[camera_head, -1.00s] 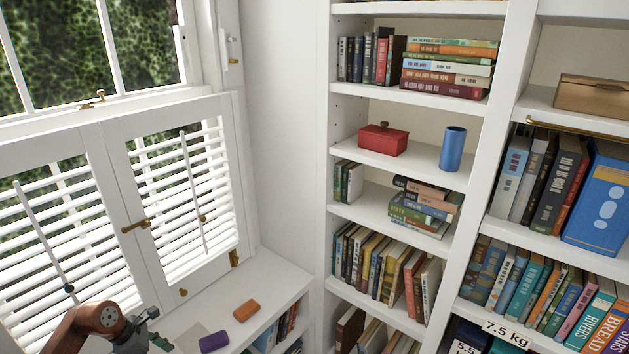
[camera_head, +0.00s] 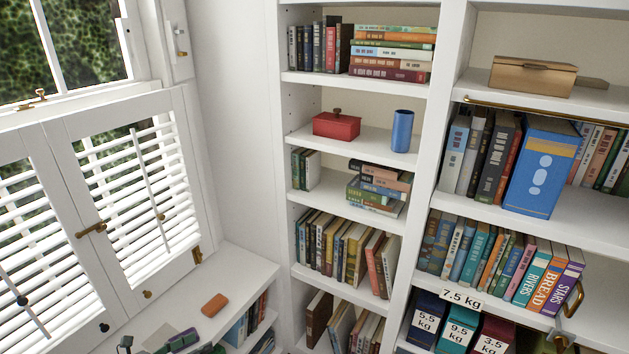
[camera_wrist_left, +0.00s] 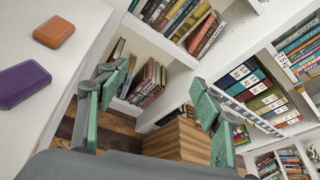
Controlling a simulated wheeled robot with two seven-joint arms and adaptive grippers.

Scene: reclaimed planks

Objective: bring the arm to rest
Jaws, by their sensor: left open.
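My left gripper (camera_head: 155,345) shows only in part at the bottom left edge of the head view, in front of the white window-seat top (camera_head: 235,272). In the left wrist view, the left gripper (camera_wrist_left: 157,85) has its two green-padded fingers spread wide with nothing between them. Its arm is mostly out of the head view. The right gripper does not show.
An orange block (camera_head: 214,305) and a purple block (camera_wrist_left: 23,84) lie on the seat top, left of the gripper in the wrist view. White bookshelves stand right. A wooden box (camera_wrist_left: 178,140) lies beyond the fingers.

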